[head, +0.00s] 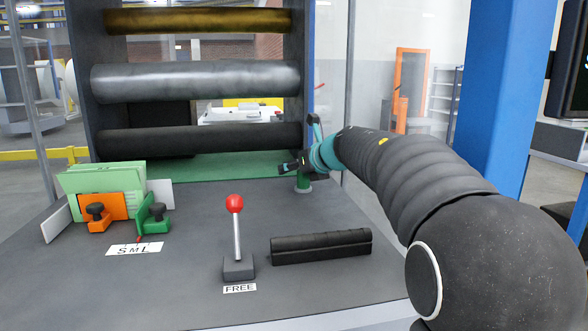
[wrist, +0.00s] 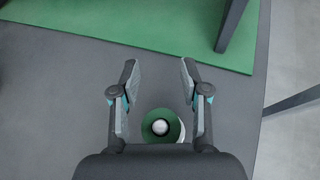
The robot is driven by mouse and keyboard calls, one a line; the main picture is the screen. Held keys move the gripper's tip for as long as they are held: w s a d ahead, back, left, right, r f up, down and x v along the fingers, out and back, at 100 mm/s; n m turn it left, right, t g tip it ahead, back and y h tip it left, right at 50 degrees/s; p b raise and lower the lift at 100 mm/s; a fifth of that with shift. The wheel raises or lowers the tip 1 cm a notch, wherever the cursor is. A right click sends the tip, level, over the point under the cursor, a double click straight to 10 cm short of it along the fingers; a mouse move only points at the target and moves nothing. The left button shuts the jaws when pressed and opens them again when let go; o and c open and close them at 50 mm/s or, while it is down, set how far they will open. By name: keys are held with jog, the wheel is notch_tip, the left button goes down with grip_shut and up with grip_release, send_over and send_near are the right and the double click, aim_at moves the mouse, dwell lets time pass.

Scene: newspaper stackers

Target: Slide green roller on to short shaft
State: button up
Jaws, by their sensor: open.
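In the wrist view my gripper (wrist: 159,70) is open, with its two fingers apart and nothing held between the tips. A green ring-shaped piece (wrist: 147,123), which looks like the green roller seen end-on, lies between the finger bases. A pale round end (wrist: 160,128), perhaps the short shaft, shows inside its dark hole. In the head view my gripper (head: 288,168) is low at the right end of the deck, pointing left. The green piece (head: 304,185) stands upright on the deck just below it, with a wider foot. I cannot tell whether they touch.
Three horizontal rollers, gold (head: 200,20), silver (head: 195,81) and black (head: 200,140), span the frame behind. A red-knobbed lever (head: 236,225) and a black bar (head: 321,246) stand in front. Green plates (head: 103,177) with orange and green clamps are at left. A green mat (wrist: 135,30) lies beyond.

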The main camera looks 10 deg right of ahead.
notch_tip(320, 180, up, 10)
dwell(0.5)
jog(key=shift+f, duration=0.1)
notch_tip(320, 180, down, 10)
jog(key=shift+r, duration=0.4)
dwell(0.4)
jog(key=shift+f, duration=0.1)
